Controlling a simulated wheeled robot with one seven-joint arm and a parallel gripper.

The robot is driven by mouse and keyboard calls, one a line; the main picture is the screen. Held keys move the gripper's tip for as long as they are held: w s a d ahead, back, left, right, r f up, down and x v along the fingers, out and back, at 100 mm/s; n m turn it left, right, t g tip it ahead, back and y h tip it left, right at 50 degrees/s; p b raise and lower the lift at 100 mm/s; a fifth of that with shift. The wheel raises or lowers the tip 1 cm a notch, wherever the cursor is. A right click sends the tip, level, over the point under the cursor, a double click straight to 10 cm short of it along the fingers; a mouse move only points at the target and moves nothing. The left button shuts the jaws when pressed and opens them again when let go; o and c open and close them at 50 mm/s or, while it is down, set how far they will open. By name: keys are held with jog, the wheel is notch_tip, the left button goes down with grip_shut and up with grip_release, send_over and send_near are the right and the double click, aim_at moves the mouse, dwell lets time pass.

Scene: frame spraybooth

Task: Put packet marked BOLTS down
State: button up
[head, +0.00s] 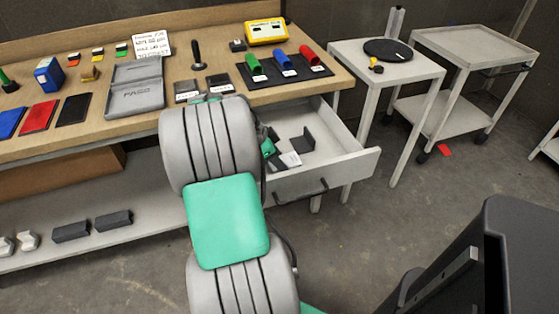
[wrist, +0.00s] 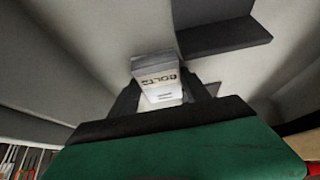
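The packet marked BOLTS is a small white-grey block with dark lettering, seen in the wrist view (wrist: 158,82). It sits between the two dark fingers of my gripper (wrist: 160,93), which are close against its sides. In the head view the pale packet (head: 290,159) shows inside the open drawer (head: 340,163), beside my gripper. My arm hides most of the gripper there. I cannot tell whether the packet touches the drawer floor.
A dark angled piece (head: 303,140) stands in the drawer near the packet; the wrist view shows a dark block (wrist: 225,36) there. The workbench (head: 215,25) above holds trays, colored cylinders and a yellow device (head: 267,31). A white side table (head: 388,70) stands right of the drawer.

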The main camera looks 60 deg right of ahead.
jog(key=o, duration=0.4)
jog(key=shift+r, duration=0.25)
jog(key=p+v, duration=0.3)
jog(key=v, duration=0.9)
jog(key=w+a+n+t, duration=0.2)
jog(key=w+a+n, duration=0.5)
jog(key=w+a+f+n+t+y, duration=0.1)
jog(key=w+a+n+t, duration=0.1)
jog(key=a+n, duration=0.55)
jog(key=w+a+n+t+y, duration=0.15)
jog(key=a+n, duration=0.25)
jog(key=a, duration=0.6)
jog(key=s+a+f+n+y, duration=0.1)
jog(key=s+a+f+n, duration=0.2)
jog(key=a+n, duration=0.5)
jog(key=a+t, duration=0.1)
jog(key=a, duration=0.6)
jog(key=shift+s+f+n+y, duration=0.15)
jog(key=shift+n+y, duration=0.2)
